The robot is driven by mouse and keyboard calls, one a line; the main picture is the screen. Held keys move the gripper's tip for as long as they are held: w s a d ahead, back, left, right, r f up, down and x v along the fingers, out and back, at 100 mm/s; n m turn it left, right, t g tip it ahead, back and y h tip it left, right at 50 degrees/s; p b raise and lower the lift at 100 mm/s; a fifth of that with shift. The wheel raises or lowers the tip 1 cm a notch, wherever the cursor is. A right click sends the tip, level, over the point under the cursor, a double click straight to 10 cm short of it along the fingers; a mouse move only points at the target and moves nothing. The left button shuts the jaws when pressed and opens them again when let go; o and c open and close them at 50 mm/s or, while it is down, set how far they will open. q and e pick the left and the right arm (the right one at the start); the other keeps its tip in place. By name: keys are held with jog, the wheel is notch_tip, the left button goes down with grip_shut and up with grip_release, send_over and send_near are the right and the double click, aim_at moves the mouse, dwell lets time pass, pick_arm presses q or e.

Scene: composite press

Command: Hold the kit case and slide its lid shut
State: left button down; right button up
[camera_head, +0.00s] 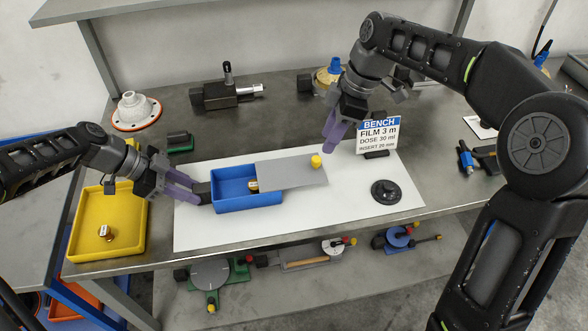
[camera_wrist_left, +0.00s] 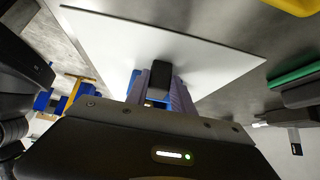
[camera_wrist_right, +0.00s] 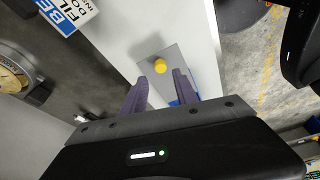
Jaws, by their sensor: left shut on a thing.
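The blue kit case (camera_head: 235,204) stands on the white mat, partly open on its left side. Its grey lid (camera_head: 295,175) covers the right part and sticks out beyond the case to the right. A yellow knob (camera_head: 316,161) stands on the lid; it also shows in the right wrist view (camera_wrist_right: 160,66). A small brass-coloured item (camera_head: 253,185) lies in the case by the lid's edge. My left gripper (camera_head: 197,190) is shut on the case's black handle (camera_wrist_left: 161,78). My right gripper (camera_head: 335,141) is open and empty, above and beyond the knob.
The white mat (camera_head: 345,207) is mostly clear right of the lid. A black round object (camera_head: 386,192) sits at its right. A bench sign (camera_head: 378,134) stands behind. A yellow tray (camera_head: 85,215) with a metal part (camera_head: 106,233) is at left.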

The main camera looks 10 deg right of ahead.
aim_at(318, 158)
jog(key=shift+x, duration=3.55)
grip_shut()
